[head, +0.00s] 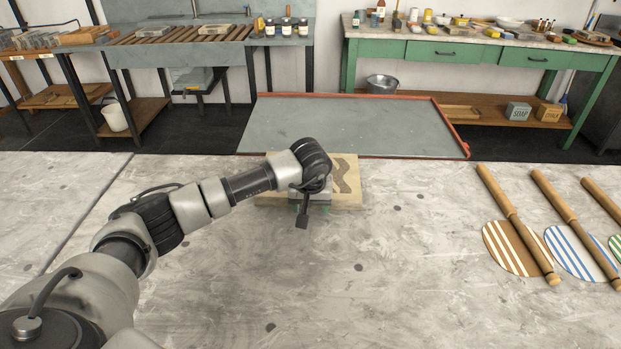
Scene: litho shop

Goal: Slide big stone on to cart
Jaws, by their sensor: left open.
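The big stone (347,197) is a flat tan slab with a dark drawn shape on its top. It lies on the grey worktable at the far edge, and its far side meets or slightly overlaps the cart's near rim in the picture. The cart (400,125) has a grey top with a red rim and stands just beyond the table. My left gripper (310,207) points down over the left-middle part of the stone, at its near side. It is open, and its wrist hides part of the stone. I cannot tell whether the fingers touch the stone. My right gripper is not in view.
The table's front and middle are clear. A green bench (440,50) with jars stands behind right, and a sink bench (220,60) behind left.

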